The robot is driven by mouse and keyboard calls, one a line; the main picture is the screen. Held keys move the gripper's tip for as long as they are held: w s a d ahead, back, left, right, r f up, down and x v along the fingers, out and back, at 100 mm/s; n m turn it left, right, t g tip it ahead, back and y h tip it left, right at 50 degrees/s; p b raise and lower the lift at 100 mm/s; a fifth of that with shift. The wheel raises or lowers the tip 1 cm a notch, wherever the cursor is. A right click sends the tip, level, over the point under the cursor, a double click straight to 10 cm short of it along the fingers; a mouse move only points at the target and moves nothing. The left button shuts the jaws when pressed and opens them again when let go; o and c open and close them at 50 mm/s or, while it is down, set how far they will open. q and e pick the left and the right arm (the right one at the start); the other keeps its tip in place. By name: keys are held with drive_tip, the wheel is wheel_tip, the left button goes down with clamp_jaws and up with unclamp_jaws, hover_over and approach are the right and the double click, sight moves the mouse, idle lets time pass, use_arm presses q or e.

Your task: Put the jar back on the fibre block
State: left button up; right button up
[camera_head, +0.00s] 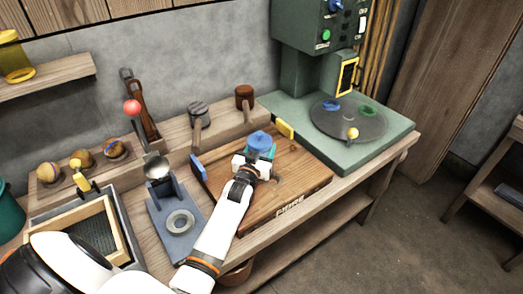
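The jar (260,141) has a blue lid and a teal body and is at the back part of the fibre block. The gripper hides most of the jar's lower part and base, so I cannot tell whether the jar touches the block. The fingertips are too small and covered to show their grip. My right gripper is out of view.
A blue-grey stand with a ring (180,222) is left of the block. A green machine with a round dark plate (348,121) stands at the right. A wooden rack with a red-knobbed lever (132,107) and several tools runs behind. The block's right part is clear.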

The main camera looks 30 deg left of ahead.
use_arm(q)
drive_tip(key=shift+f, duration=0.1)
drive_tip(key=o, duration=0.8)
drive_tip(key=shift+f, duration=0.15)
drive_tip(key=shift+c, duration=0.2)
drive_tip(key=o, duration=0.4)
drive_tip(key=shift+o, duration=0.2)
drive_tip(key=shift+s+d+r, duration=0.1)
drive_tip(key=shift+s+r, duration=0.05)
drive_tip(key=shift+r, duration=0.05)
drive_tip(key=v, duration=1.1)
drive_tip(key=shift+s, duration=0.4)
